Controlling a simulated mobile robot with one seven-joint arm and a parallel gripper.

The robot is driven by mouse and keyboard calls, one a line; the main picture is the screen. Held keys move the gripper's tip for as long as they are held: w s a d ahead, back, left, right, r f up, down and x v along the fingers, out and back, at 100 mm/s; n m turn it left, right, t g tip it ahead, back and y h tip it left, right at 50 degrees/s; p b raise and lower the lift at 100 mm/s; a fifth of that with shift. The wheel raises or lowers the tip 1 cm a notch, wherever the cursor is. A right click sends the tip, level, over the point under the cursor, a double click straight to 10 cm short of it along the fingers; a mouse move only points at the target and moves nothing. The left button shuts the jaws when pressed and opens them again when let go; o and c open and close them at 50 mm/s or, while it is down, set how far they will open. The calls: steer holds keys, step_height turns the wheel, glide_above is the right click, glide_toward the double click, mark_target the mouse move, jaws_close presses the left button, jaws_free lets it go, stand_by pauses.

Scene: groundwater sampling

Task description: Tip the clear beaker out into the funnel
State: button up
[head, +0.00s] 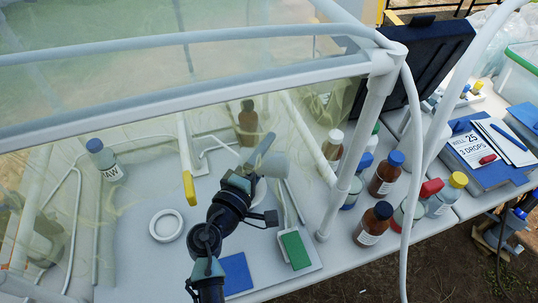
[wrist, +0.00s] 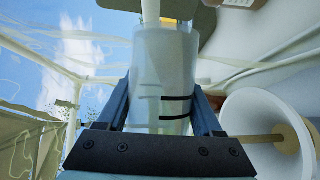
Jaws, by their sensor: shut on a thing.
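My gripper (wrist: 165,125) is shut on the clear beaker (wrist: 165,70), with one finger on each side of its wall. Black marks show on the beaker. In the head view the beaker (head: 276,164) is held inside the clear-walled enclosure, and my gripper (head: 258,165) partly covers it. The beaker looks tilted there. A white cone that looks like the funnel (wrist: 258,108) is close by at the right of the wrist view, apart from the beaker. In the head view it is mostly hidden behind my gripper. I cannot tell how much liquid the beaker holds.
A brown bottle (head: 248,124) stands behind the beaker. Blue (head: 236,272) and green (head: 295,249) pads lie in front. Several bottles stand beyond the white frame post (head: 360,150).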

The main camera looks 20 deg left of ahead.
steer(key=shift+s+a+f+n+t+b, duration=0.1)
steer(key=shift+a+n+t+b, duration=0.5)
steer(key=shift+n+b, duration=0.7)
steer(key=shift+s+a+r+n+t+b, duration=0.1)
steer(key=shift+a+r+n+t+b, duration=0.3)
steer(key=shift+n, duration=0.5)
steer(key=shift+s+a+r+n+t+b, duration=0.15)
steer(key=shift+a+n+b, duration=0.3)
steer(key=shift+n, duration=0.45)
steer(key=shift+w+d, duration=0.1)
stand_by(0.5)
